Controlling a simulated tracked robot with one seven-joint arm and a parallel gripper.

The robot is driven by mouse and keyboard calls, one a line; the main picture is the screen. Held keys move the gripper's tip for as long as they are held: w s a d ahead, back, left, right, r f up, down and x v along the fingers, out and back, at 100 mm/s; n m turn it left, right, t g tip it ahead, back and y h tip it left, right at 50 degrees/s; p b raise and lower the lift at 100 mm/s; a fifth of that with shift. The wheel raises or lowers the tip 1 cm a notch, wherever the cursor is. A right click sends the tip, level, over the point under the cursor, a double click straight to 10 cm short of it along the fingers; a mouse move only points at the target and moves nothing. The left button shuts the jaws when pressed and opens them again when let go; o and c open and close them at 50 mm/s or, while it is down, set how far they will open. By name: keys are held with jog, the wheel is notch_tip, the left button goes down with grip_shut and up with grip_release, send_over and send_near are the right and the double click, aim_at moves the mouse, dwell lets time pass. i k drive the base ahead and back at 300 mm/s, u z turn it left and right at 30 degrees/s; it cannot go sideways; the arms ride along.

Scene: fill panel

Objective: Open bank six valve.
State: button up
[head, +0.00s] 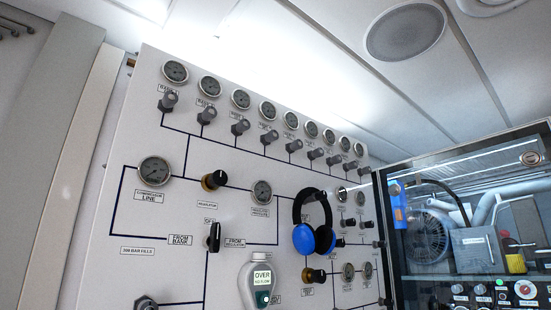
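A row of grey bank valve knobs runs along the upper part of the white fill panel (130,130), each below a round gauge. The small labels by them start with "BANK", but the numbers are too small to read surely. Counting from the left, the bank six valve (315,153) is a grey knob right of the row's middle, under its gauge (311,130). I cannot tell from its look whether it is open or shut. Nothing touches it. My gripper is not in view.
Blue and black headphones (314,240) hang on the panel below the row. A black selector handle (213,237) and regulator knob (214,180) stick out. A glass-fronted cabinet (470,240) stands at right.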

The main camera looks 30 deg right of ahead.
aim_at(319, 153)
jog(key=u, duration=0.75)
jog(key=k, duration=1.65)
jog(key=z, duration=0.95)
jog(key=i, duration=1.35)
jog(key=z, duration=0.05)
